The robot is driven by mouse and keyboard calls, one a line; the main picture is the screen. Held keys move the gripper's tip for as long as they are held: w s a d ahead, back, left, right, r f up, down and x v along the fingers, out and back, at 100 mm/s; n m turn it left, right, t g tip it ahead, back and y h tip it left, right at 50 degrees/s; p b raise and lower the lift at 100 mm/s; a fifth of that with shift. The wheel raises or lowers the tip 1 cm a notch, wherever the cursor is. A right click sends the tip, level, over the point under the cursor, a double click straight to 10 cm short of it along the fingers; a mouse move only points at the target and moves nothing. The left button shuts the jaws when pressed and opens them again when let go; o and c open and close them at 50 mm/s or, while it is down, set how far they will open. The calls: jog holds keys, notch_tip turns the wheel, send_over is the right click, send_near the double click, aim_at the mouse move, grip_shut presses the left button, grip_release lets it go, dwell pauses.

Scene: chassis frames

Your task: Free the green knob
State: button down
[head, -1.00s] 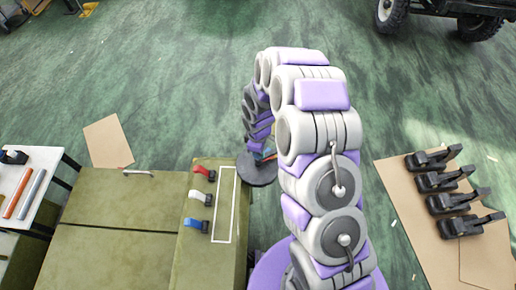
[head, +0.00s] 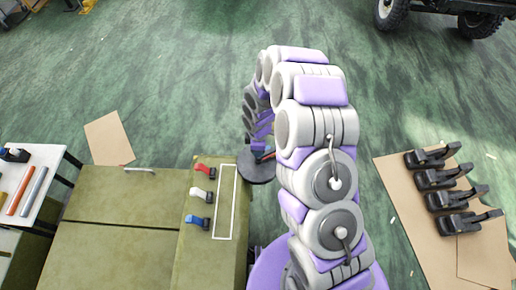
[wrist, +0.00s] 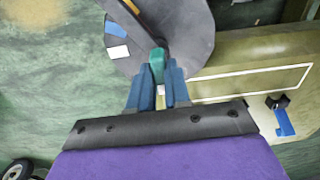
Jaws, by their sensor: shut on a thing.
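The green knob (wrist: 157,60) shows in the wrist view at the inner part of a round grey disc (wrist: 195,50). My gripper (wrist: 158,76) has its blue fingers on either side of the knob and is shut on it. The disc has blue, white and orange marks near the knob. In the head view the grey disc (head: 257,172) lies beside the green cabinet's right edge, and my arm hides part of it. The knob itself is too small to make out there.
A green cabinet (head: 120,235) has red (head: 204,171), white (head: 202,193) and blue (head: 198,221) levers beside a white outlined strip. Several black clamps lie on cardboard (head: 415,235) at right. A white-topped table (head: 35,165) is at left.

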jog(key=c, duration=1.1)
grip_release()
jog(key=shift+w, duration=0.1)
notch_tip(320, 180, up, 17)
jog(key=shift+a+r+p, duration=0.1)
jog(key=shift+r+p, duration=0.05)
jog(key=shift+p, duration=0.25)
jog(key=s+d+r+m+b, duration=0.2)
jog(key=s+d+r+m, duration=0.25)
jog(key=s, duration=0.25)
jog(key=s+d+r+m+b, duration=0.2)
jog(key=s+d+r+m, duration=0.25)
jog(key=s, duration=0.35)
jog(key=s+d+m+b, duration=0.1)
jog(key=s+m, duration=0.2)
jog(key=s, duration=0.2)
jog(key=s+d+m+g+b, duration=0.1)
jog(key=s+d+m, duration=0.1)
jog(key=s, duration=0.4)
jog(key=s+d+m+b, duration=0.1)
jog(key=s+d+m, duration=0.1)
jog(key=s, duration=0.4)
jog(key=shift+s+d+r+m+g, duration=0.2)
jog(key=shift+r+m+g, duration=0.15)
jog(key=shift+m, duration=0.55)
